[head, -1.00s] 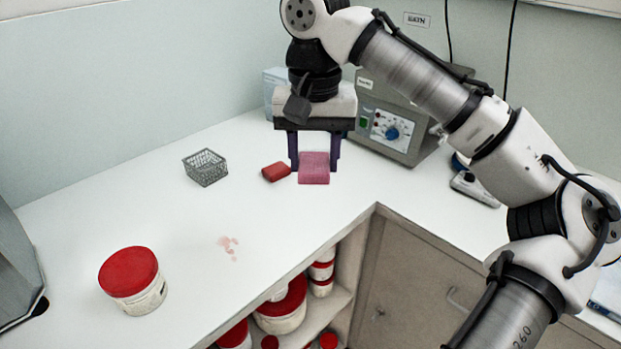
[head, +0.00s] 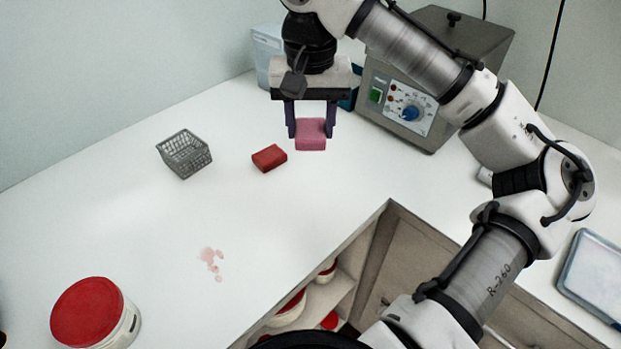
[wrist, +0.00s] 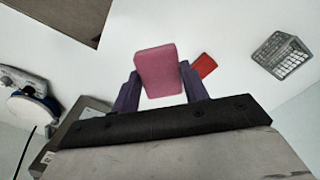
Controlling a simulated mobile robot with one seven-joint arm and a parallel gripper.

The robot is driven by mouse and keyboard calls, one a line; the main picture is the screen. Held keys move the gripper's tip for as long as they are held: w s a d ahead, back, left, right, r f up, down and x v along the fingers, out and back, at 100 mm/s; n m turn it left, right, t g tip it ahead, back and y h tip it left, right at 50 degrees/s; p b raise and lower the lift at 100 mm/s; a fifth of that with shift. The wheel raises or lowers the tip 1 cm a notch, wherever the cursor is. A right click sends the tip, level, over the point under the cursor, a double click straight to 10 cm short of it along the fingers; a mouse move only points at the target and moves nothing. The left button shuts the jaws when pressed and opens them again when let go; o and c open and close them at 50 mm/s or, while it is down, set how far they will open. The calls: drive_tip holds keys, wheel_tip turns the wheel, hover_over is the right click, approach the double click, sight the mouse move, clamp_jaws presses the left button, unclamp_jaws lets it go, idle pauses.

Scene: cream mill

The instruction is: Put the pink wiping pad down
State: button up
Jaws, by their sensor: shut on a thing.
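The pink wiping pad (head: 311,138) is held between the two dark purple fingers of my gripper (head: 311,122). In the wrist view the pink pad (wrist: 158,72) sits between the fingertips, with white worktop behind it. My gripper is shut on it and points down at the back of the worktop. The pad appears to be above the surface, but the exact gap cannot be told. A pinkish stain (head: 211,262) marks the worktop at the front left.
A red block (head: 269,158) lies left of the gripper, with a grey wire basket (head: 184,154) farther left. A grey instrument with a blue dial (head: 405,105) stands at right. A red-lidded tub (head: 95,315) is at the front left. The worktop's inner corner edge lies in front.

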sight(311, 194)
wheel_tip(311, 194, down, 14)
drive_tip(key=shift+p, duration=0.45)
drive_tip(key=shift+f, duration=0.1)
drive_tip(key=o, duration=1)
drive_tip(key=shift+c, duration=0.2)
wheel_tip(311, 194, up, 12)
drive_tip(key=shift+r+b, duration=0.2)
drive_tip(key=shift+b, duration=0.45)
